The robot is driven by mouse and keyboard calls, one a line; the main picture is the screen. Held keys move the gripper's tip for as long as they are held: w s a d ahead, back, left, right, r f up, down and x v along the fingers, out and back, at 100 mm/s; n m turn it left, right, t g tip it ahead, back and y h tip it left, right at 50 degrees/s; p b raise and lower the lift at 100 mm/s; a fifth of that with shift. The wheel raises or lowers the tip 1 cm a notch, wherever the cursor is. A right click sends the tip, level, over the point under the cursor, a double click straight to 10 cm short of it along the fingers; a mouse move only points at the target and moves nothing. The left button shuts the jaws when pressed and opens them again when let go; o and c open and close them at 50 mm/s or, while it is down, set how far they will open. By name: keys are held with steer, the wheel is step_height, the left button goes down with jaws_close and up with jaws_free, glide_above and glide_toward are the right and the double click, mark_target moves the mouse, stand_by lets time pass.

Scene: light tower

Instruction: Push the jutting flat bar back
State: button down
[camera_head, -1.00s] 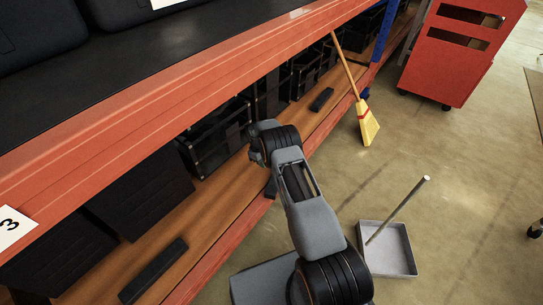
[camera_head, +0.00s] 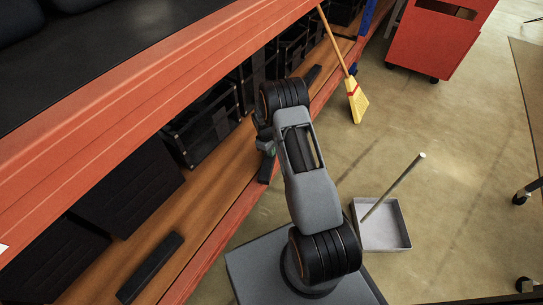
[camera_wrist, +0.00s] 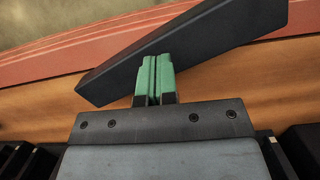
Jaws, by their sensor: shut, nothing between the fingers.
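A dark flat bar (camera_wrist: 205,42) lies slanted on the brown lower shelf in the wrist view. Its right end reaches across the red front beam, and its left end lies on the boards. In the head view its visible part (camera_head: 267,169) shows just below my gripper (camera_head: 266,146), the rest hidden by my arm. In the wrist view my gripper (camera_wrist: 155,68) has its two green fingers pressed together, with nothing between them. The fingertips overlap the middle of the bar in the picture; I cannot tell whether they touch it.
Two other dark bars lie on the same shelf, one nearer (camera_head: 151,267) and one farther (camera_head: 313,75). Black crates (camera_head: 201,125) stand behind them. The upper red beam (camera_head: 150,100) overhangs. A broom (camera_head: 357,100) leans on the rack; a dustpan (camera_head: 383,238) stands on the floor.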

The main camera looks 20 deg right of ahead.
steer(key=shift+s+d+f+b, duration=0.3)
steer(key=shift+s+f+b, duration=0.15)
steer(key=shift+b, duration=0.05)
steer(key=shift+f, duration=0.3)
